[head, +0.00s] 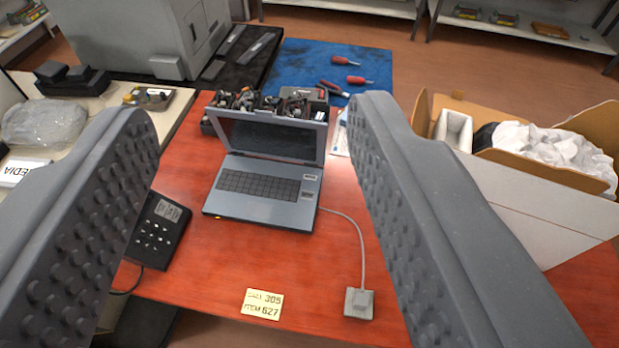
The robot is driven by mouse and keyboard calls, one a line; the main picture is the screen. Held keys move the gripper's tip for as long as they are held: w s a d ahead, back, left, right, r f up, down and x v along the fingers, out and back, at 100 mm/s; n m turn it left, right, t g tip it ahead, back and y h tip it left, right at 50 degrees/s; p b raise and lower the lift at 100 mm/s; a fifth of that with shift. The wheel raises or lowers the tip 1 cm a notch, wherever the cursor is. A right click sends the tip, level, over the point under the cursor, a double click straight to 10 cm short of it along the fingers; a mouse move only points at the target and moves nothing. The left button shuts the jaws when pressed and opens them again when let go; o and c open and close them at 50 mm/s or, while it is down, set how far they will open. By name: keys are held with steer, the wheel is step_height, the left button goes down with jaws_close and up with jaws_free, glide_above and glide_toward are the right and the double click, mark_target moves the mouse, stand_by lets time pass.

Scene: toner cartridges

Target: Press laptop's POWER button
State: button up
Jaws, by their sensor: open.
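A grey laptop (266,178) stands open on the red tabletop (265,262), its dark screen tilted back and its keyboard facing me. Two small light labels or keys show at the right of its keyboard, too small to read, so I cannot tell which part is the POWER button. A small orange light shows at its front left edge. My gripper (245,110) is open and empty. Its two studded grey fingers frame the laptop from left and right, nearer to the camera, and do not appear to touch it.
A cable runs from the laptop to a small grey box (359,303). A black keypad device (157,232) lies left, partly behind my left finger. A yellow card (263,304) lies in front. A bin of parts (209,127) stands behind the laptop; an open carton (535,205) stands right.

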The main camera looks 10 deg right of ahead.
jaws_close()
stand_by(1.5)
